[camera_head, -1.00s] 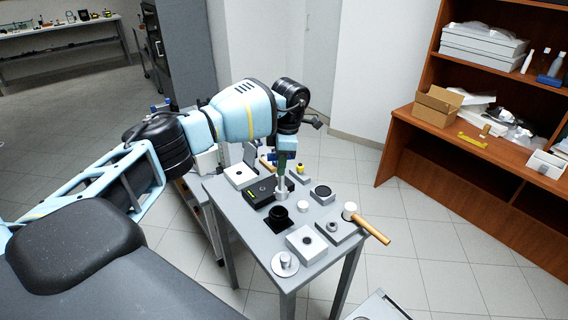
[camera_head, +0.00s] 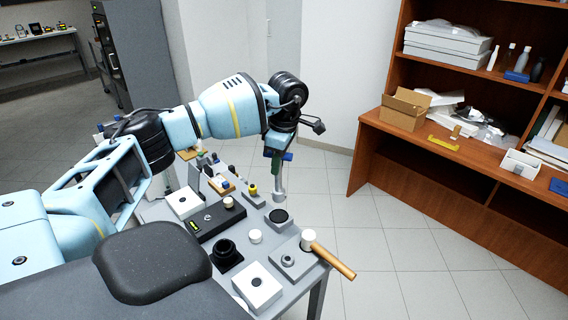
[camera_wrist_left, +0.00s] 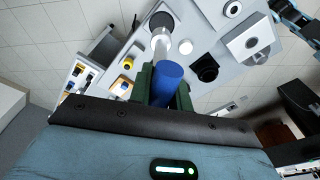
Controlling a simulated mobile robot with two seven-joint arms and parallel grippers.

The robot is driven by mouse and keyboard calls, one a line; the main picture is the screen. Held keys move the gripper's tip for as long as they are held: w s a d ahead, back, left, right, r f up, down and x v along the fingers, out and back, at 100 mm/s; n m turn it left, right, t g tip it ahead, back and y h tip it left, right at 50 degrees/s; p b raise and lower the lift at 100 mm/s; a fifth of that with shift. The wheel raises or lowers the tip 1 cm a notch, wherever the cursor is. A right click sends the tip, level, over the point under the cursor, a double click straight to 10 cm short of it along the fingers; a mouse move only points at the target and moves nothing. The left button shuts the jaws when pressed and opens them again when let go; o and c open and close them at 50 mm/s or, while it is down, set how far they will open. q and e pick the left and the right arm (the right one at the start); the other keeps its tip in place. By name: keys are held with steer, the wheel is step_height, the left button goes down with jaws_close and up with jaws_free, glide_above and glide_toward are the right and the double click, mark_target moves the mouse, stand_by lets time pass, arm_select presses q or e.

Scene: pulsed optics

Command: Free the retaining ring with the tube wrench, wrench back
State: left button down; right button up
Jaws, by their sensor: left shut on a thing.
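My left gripper (camera_head: 280,153) is shut on the tube wrench. Its blue handle (camera_wrist_left: 167,82) sits between the green fingers in the left wrist view. In the wrist view the tube end overlaps that dark disc (camera_wrist_left: 161,19); contact cannot be told. A grey block with a small raised ring (camera_head: 288,261) stands nearer; whether this is the retaining ring is unclear.
A wooden shelf (camera_head: 420,175) stands right.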

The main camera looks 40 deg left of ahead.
mark_target(277, 189)
arm_select(q)
steer(key=shift+r, duration=0.1)
arm_select(e)
steer(key=shift+d, duration=0.1)
